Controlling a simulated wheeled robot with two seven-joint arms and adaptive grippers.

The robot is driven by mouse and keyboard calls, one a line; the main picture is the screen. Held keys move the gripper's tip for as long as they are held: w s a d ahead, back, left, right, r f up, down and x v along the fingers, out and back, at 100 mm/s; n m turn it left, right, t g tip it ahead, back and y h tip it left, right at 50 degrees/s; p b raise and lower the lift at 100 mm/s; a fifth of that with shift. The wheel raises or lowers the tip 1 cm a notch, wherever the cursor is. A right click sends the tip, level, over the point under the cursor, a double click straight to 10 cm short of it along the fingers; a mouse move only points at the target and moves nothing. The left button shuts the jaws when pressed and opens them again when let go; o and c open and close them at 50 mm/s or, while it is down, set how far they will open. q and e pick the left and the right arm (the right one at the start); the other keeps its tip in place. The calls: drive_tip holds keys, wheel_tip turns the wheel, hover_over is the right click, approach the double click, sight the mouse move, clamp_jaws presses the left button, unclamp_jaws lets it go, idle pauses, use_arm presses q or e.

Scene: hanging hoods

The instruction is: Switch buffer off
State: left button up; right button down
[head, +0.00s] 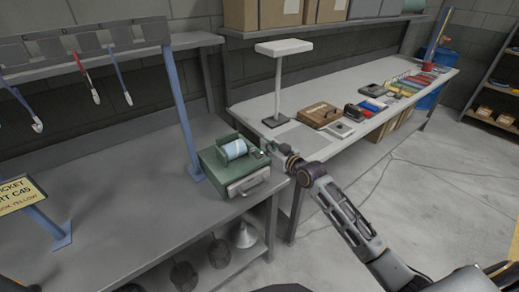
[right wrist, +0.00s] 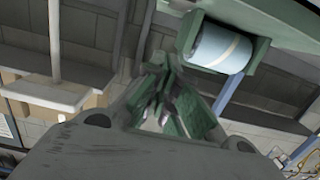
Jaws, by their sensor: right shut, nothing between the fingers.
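The buffer is a green box-shaped machine (head: 232,172) with a pale blue and white roller on top. It stands at the right end of the grey bench, with a handle on its front. The roller (right wrist: 218,46) shows at the top of the right wrist view, beside the fingers. My right gripper (head: 267,148) is shut and empty at the buffer's right side, close to its upper right corner; I cannot tell whether it touches. Its fingers (right wrist: 170,103) show in the right wrist view. I cannot make out the switch or its position. My left gripper is not in view.
A blue post (head: 182,107) rises behind the buffer. A white T-shaped stand (head: 279,84), a brown box (head: 319,115) and several small items are on the second table. A yellow sign (head: 17,195) is at left. The bench front (head: 130,215) is clear.

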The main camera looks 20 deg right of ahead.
sight(259, 155)
drive_tip(key=shift+x, duration=1.85)
drive_tip(key=shift+w+a+f, duration=0.1)
drive_tip(key=shift+w+f, duration=0.1)
drive_tip(key=shift+f, duration=0.8)
drive_tip(key=shift+w+a+f, duration=0.1)
drive_tip(key=shift+w+f, duration=0.05)
drive_tip(key=shift+f, duration=0.85)
drive_tip(key=shift+w+g+p, duration=0.1)
drive_tip(key=shift+g+p, duration=0.2)
drive_tip(key=shift+p, duration=0.8)
drive_tip(key=shift+f+p, duration=0.15)
drive_tip(key=shift+p, duration=0.2)
drive_tip(key=shift+f, duration=0.15)
